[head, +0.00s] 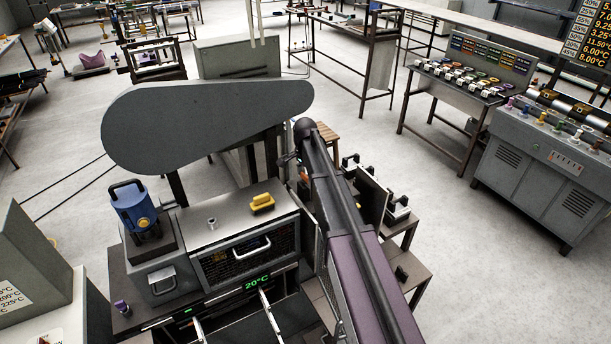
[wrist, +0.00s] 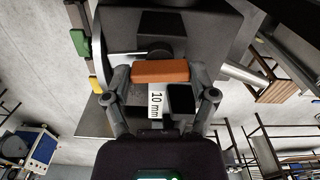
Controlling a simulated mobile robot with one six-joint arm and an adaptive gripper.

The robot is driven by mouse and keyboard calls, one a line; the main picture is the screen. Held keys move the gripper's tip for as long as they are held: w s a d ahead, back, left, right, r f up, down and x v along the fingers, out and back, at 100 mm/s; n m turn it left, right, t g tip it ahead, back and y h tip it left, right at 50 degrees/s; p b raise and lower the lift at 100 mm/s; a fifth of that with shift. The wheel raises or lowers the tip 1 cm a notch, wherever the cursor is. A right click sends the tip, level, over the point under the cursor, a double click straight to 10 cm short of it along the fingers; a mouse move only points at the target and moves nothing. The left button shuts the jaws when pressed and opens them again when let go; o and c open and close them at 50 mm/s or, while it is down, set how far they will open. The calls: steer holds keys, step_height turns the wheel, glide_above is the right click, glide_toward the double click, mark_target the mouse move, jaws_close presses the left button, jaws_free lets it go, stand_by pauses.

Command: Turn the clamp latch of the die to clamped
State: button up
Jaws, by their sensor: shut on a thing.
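In the wrist view, my gripper (wrist: 161,84) has one finger at each end of a short orange bar (wrist: 160,72) and is shut on it. The bar lies level across the picture. It may be the handle of the clamp latch, but I cannot tell for sure. Just below it is a white label (wrist: 155,104) reading "10 mm", next to a small black block (wrist: 181,98). Behind the bar is a dark grey body with a round dark part (wrist: 155,51). In the head view my arm hides the gripper, the die and the latch.
In the head view, a grey machine (head: 205,110) stands left of my arm, with a blue canister (head: 135,208), a yellow handle (head: 262,203) and a "20°C" display (head: 257,281). A rack with black-handled blocks (head: 398,207) is to the right. Open floor (head: 490,230) lies beyond it.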

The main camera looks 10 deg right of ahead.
steer(key=n, duration=0.8)
steer(key=shift+n, duration=0.3)
steer(key=n, duration=0.4)
steer(key=shift+n, duration=1.9)
steer(key=o, duration=1)
steer(key=shift+m, duration=0.3)
